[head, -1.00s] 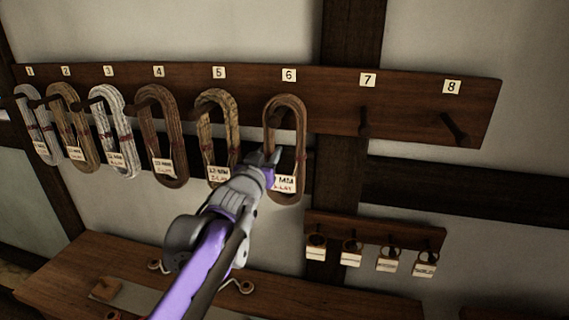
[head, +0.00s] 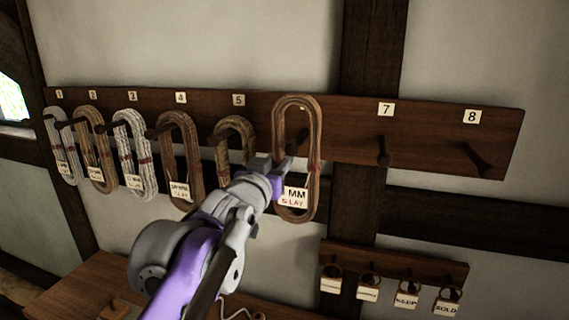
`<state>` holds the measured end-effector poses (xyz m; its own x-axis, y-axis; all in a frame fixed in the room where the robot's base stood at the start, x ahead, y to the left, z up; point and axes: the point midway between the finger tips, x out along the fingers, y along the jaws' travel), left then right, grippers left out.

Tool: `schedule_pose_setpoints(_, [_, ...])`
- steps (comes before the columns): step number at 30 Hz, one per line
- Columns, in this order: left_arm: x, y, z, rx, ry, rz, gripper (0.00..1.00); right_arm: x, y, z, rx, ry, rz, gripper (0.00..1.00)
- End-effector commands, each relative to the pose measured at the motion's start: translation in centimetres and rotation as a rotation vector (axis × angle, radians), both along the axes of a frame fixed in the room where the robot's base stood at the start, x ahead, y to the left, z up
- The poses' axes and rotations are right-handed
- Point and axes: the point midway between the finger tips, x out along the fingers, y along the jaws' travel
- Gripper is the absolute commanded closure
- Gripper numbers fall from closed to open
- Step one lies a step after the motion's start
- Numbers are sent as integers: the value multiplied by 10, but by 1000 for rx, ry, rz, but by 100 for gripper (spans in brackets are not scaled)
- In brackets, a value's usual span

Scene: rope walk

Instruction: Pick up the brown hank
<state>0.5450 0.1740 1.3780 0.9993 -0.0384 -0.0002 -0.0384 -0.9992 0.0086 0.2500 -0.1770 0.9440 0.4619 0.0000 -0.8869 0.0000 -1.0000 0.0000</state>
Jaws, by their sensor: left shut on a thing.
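The brown hank (head: 316,140) is a long looped coil with a white tag lettered "MM" and "S-LAY" on its lower part. It hangs upright in front of the peg board near peg 6 and covers the 6 label. My left gripper (head: 277,168) is shut on the hank's left side; its fingertips are partly hidden by the hank. Another brown hank (head: 194,146) hangs on peg 4. My right gripper does not show.
The peg board (head: 430,135) carries numbered pegs. White hanks (head: 139,153) and tan hanks (head: 235,128) hang to the left. Pegs 7 (head: 383,152) and 8 (head: 477,158) are bare. A small rack (head: 400,258) with hanging tags is below right. A bench (head: 75,292) stands lower left.

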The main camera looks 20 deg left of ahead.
Motion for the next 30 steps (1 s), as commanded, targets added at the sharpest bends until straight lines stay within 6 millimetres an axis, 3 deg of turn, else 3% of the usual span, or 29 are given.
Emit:
schedule_pose_setpoints(6, [-58,2,-3,1,1,1,100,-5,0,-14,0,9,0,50])
schedule_pose_setpoints(15, [-121,4,-3,1,1,1,100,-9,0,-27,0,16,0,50])
schedule_pose_setpoints(21, [-140,5,-2,0,0,0,100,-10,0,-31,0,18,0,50])
schedule_pose_setpoints(30, [-143,5,-15,0,1,0,100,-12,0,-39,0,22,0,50])
